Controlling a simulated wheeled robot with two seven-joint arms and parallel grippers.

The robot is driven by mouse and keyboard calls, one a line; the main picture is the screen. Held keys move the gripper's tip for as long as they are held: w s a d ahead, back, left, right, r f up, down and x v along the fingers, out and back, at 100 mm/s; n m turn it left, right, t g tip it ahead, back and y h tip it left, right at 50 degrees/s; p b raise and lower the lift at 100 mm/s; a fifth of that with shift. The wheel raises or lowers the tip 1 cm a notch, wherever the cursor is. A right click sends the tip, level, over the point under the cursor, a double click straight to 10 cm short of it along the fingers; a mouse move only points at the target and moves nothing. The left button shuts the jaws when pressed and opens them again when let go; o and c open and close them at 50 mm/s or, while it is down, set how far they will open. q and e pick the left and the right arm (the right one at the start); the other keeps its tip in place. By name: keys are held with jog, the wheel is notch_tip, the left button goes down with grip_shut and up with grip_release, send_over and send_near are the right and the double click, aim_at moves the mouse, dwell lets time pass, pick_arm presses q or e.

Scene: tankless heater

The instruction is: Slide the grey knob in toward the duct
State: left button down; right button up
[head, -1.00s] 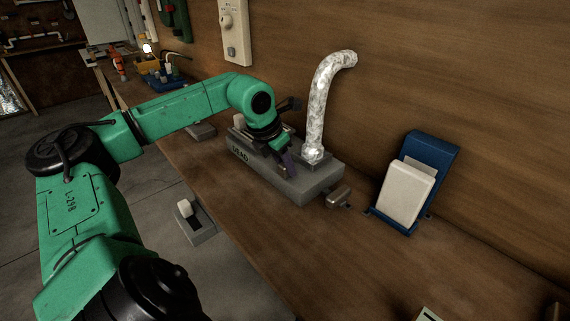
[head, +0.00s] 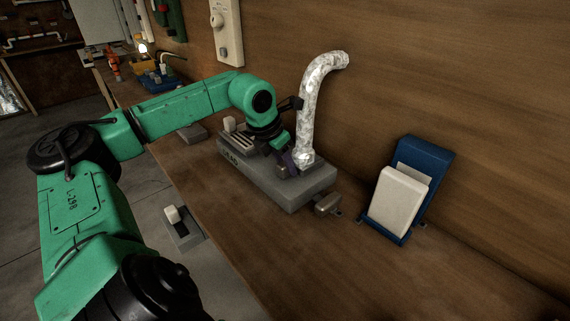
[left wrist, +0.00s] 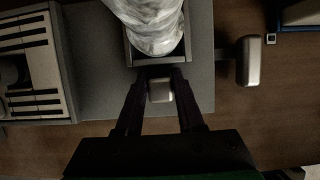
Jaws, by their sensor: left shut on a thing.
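The small grey knob (left wrist: 160,90) sits between the two fingers of my left gripper (left wrist: 160,78) in the left wrist view, close against the frame at the duct's foot. My left gripper (head: 291,166) is shut on it, and in the head view the fingers hide the knob. The crinkled silver duct (head: 314,105) rises from the grey box and bends toward the wall at its top. Its lower part (left wrist: 150,22) also shows just beyond the knob. My right gripper is not in view.
The grey heater box (head: 306,193) stands on the wooden bench, with a grey handle (head: 328,204) jutting from its right end. A slatted panel (left wrist: 30,65) lies left of the duct. A blue holder with a white block (head: 397,200) stands to the right.

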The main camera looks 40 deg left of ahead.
pick_arm(q)
jog(key=shift+r, duration=0.1)
jog(key=c, duration=0.5)
grip_release()
jog(key=shift+s, duration=0.15)
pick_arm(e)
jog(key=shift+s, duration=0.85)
pick_arm(q)
jog(key=v, duration=1.4)
jog(key=shift+s+r, duration=0.2)
jog(key=shift+r, duration=0.05)
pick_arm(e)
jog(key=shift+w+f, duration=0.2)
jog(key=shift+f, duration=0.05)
